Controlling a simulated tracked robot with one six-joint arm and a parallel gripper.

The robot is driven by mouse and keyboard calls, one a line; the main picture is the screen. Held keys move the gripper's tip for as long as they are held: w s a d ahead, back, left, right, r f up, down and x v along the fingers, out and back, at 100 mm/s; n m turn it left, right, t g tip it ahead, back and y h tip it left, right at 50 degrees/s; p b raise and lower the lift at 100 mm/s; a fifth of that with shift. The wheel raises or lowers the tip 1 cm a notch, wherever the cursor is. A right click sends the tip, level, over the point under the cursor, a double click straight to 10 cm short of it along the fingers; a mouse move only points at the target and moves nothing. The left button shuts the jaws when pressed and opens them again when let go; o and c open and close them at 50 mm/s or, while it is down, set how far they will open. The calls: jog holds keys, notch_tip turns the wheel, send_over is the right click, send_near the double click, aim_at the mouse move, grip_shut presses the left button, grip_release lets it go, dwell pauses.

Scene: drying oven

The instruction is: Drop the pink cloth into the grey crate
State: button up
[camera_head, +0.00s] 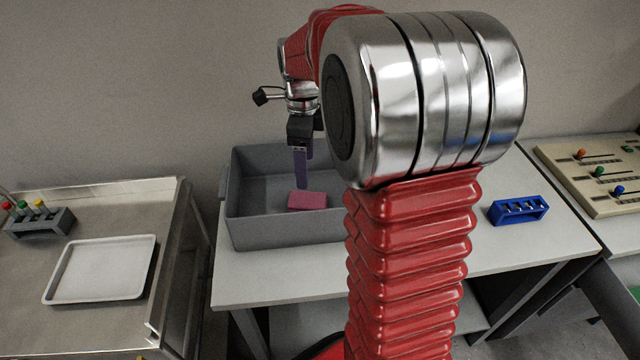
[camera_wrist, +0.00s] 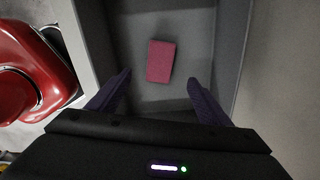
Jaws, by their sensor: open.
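The pink cloth (camera_head: 307,200) is a small folded block lying inside the grey crate (camera_head: 285,232), which stands on the white table. In the wrist view the cloth (camera_wrist: 161,61) lies flat on the floor of the crate (camera_wrist: 233,55), apart from the crate's walls. My gripper (camera_head: 302,185) hangs over the crate, pointing down. In the wrist view my gripper (camera_wrist: 158,92) has its two purple fingers spread wide, with nothing between them. The crate's right part is hidden behind my arm in the head view.
A blue rack (camera_head: 518,209) stands on the table (camera_head: 480,250) at right. A cream panel with coloured knobs (camera_head: 600,175) is farther right. On the left bench are a white tray (camera_head: 100,270) and a grey tube rack (camera_head: 40,222). The crate's walls surround the cloth.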

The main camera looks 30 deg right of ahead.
notch_tip(320, 180, up, 14)
jog(key=shift+f, duration=0.15)
dwell(0.7)
dwell(0.8)
